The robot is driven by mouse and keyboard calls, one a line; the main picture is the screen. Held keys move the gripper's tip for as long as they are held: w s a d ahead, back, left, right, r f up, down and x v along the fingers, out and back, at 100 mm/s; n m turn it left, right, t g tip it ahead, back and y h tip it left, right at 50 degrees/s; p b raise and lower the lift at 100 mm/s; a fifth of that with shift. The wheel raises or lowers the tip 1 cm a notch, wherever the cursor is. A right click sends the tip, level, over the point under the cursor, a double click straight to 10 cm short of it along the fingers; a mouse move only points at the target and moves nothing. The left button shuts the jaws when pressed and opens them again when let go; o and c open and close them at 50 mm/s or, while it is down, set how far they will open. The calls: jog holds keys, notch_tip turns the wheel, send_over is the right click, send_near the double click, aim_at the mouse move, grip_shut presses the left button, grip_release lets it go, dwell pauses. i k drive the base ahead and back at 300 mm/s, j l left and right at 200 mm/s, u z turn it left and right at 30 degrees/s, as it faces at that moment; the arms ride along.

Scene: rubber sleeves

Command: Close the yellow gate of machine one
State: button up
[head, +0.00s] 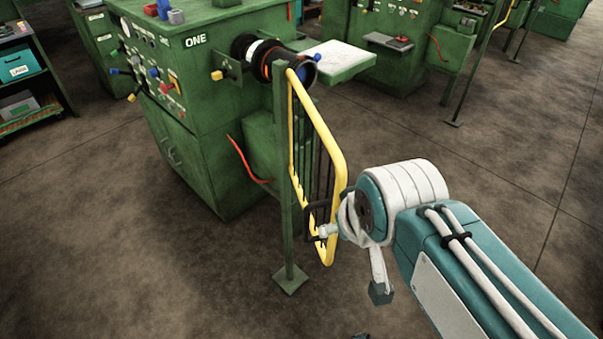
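Machine one (190,110) is a green cabinet labelled ONE, with knobs and levers on its front, at the upper left of the head view. Its yellow gate (335,155) hangs from a green post (283,190) beside the machine. The gate stands out from the post toward the lower right, seen at a steep angle. My gripper (322,222) is at the gate's lower outer part, where dark finger parts overlap the bars. Whether the fingers are closed around a bar or only touch it cannot be made out.
A red hose (250,165) curves down the machine's side. A dark shelf (32,85) with a teal bin stands at the far left. Another green machine (400,45) and a thin post (480,70) stand behind. The concrete floor (120,260) is clear in front and at right.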

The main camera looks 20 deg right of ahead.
aim_at(327, 258)
jog(key=k+j+z, duration=0.1)
jog(key=k, duration=0.4)
jog(key=k+j+z, duration=0.1)
jog(key=k, duration=0.35)
jog(key=j, duration=0.1)
